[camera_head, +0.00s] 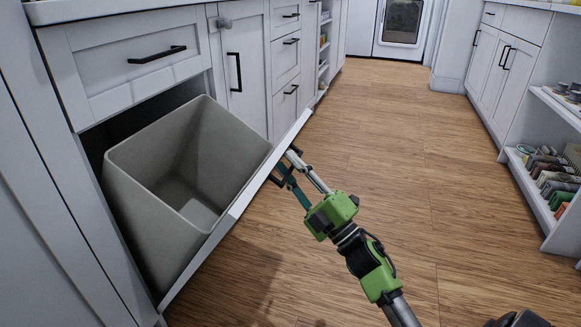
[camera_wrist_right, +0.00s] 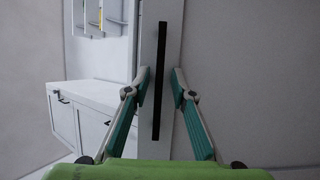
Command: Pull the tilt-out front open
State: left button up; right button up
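The white tilt-out front (camera_head: 236,208) is tilted well out from the lower cabinet at the left of the head view. A grey, empty-looking bin (camera_head: 150,155) leans out behind it. My right gripper (camera_head: 285,163) is at the outer face of the front, by its black bar handle (camera_head: 275,181), which is mostly hidden there. In the right wrist view the handle (camera_wrist_right: 160,80) runs upright between the two fingers of my right gripper (camera_wrist_right: 161,80). The fingers are apart, with a gap on both sides of the bar. My left gripper is not in view.
A closed drawer (camera_head: 135,65) is above the opening. A cabinet door (camera_head: 243,75) and more drawers continue beyond. Open shelves with books (camera_head: 550,175) stand at the right. The wooden floor (camera_head: 400,140) between the two rows is clear.

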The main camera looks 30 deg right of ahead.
jog(key=shift+r, duration=0.1)
jog(key=v, duration=1.2)
